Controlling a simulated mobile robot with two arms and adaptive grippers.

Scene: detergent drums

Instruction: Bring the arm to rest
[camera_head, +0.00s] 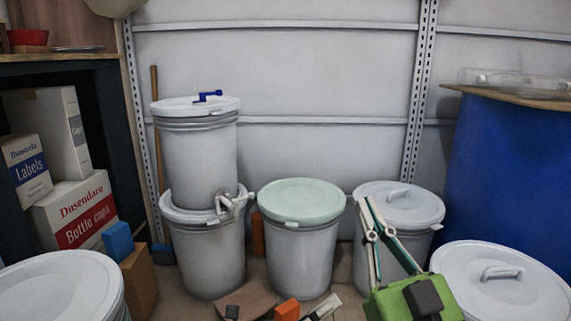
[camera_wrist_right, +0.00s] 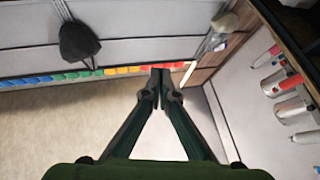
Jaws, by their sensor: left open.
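My right gripper (camera_head: 366,202) has a green body and thin fingers pointing up in the head view, in front of a lidded grey drum (camera_head: 400,205) at the right. In the right wrist view my right gripper (camera_wrist_right: 161,72) has its fingertips together, with nothing visible between them. My left gripper (camera_head: 324,306) is low at the bottom edge of the head view, mostly cut off. It is open, and I see nothing held in it.
A green-lidded drum (camera_head: 302,200) stands in the middle, beside two stacked drums (camera_head: 200,150). More drums stand at lower left (camera_head: 60,290) and lower right (camera_head: 505,285). Boxes (camera_head: 75,210) fill a shelf at left. A blue barrel (camera_head: 510,180) stands at right.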

